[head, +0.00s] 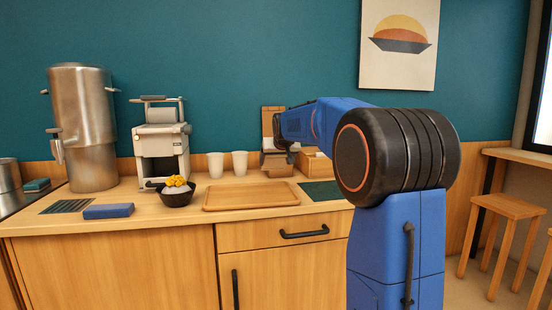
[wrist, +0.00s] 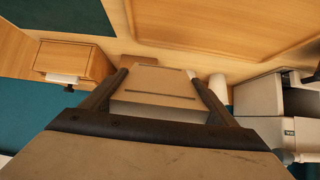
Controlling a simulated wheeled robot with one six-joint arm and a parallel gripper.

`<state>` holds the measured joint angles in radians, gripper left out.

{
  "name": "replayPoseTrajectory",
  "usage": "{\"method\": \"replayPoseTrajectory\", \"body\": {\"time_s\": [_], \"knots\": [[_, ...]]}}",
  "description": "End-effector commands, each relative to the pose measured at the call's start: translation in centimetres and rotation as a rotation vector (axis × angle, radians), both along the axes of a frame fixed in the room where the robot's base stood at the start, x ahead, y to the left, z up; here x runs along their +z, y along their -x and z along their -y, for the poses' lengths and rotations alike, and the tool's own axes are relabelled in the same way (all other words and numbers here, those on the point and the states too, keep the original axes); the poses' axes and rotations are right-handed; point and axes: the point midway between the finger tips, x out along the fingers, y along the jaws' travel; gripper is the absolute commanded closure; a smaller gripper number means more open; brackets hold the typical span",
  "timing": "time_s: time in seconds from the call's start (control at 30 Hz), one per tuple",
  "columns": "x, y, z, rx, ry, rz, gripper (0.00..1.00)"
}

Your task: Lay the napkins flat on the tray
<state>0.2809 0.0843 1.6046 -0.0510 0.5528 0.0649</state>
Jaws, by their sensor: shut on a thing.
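The wooden tray (head: 250,196) lies empty on the counter. It also shows at the upper right of the wrist view (wrist: 225,22). In the head view my gripper is behind the tray, near the wall, and partly hidden by my own arm. The tan bundle there (head: 272,160) is small, and I cannot tell whether it touches the counter or how many napkins it holds.
A wooden box (head: 318,166) stands right of my gripper, with a dark green mat (head: 322,190) in front. Two white cups (head: 239,163), a white machine (head: 161,150) and a dark bowl with yellow topping (head: 176,197) stand left.

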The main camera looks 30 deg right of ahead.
Motion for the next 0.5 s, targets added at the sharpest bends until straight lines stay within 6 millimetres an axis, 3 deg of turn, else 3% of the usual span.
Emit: {"method": "replayPoseTrajectory", "body": {"time_s": [0.5], "knots": [[-3.4, 0.0, 0.0, 0.001, 0.0, -0.002, 0.4]]}}
